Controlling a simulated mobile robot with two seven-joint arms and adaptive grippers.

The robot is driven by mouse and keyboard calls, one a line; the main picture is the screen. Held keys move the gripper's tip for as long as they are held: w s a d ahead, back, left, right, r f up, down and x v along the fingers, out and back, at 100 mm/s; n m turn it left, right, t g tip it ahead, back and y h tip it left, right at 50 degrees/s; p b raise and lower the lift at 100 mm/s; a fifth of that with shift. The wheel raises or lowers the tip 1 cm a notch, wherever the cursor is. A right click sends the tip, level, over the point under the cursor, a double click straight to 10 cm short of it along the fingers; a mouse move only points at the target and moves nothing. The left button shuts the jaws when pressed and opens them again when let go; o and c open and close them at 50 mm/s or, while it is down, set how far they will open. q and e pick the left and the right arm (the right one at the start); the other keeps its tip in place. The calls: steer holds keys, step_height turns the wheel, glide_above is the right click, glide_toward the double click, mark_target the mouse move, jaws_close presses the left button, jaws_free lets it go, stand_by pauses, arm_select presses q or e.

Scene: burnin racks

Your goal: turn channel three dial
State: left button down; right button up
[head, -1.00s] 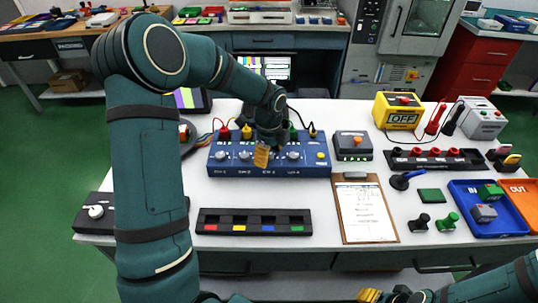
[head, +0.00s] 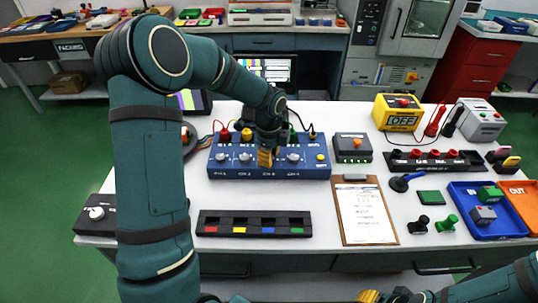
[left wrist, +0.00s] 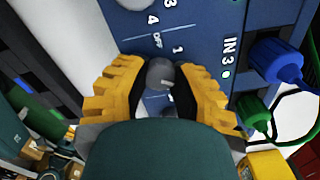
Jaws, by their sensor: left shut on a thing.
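The blue channel box (head: 222,170) stands on the white table with a row of pale dials. My left gripper (head: 265,157) reaches down over its third dial position and hides that dial in the head view. In the left wrist view, the yellow fingers (left wrist: 160,92) are shut around the grey channel three dial (left wrist: 160,73), one on each side. The marks OFF and 1 and the label IN 3 show on the blue face (left wrist: 205,45) beside it. My right gripper (head: 370,296) shows only as a yellow fingertip at the bottom edge; its opening cannot be seen.
A grey box with an orange button (head: 352,147) stands right of the channel box. A black tray with coloured marks (head: 254,223) and a clipboard (head: 365,212) lie in front. A blue plug (left wrist: 277,60) and green plug (left wrist: 253,112) sit close to the fingers.

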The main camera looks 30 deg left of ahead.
arm_select(q)
steer(key=n+p, duration=0.1)
steer(key=n, duration=1)
steer(key=shift+n+p, duration=0.3)
steer(key=shift+n, duration=0.1)
steer(key=n+p, duration=0.1)
steer(key=n, duration=0.4)
steer(key=n+p, duration=0.1)
steer(key=n, duration=0.4)
steer(key=shift+n, duration=0.3)
steer(key=c, duration=0.7)
jaws_free()
step_height(320, 180, up, 12)
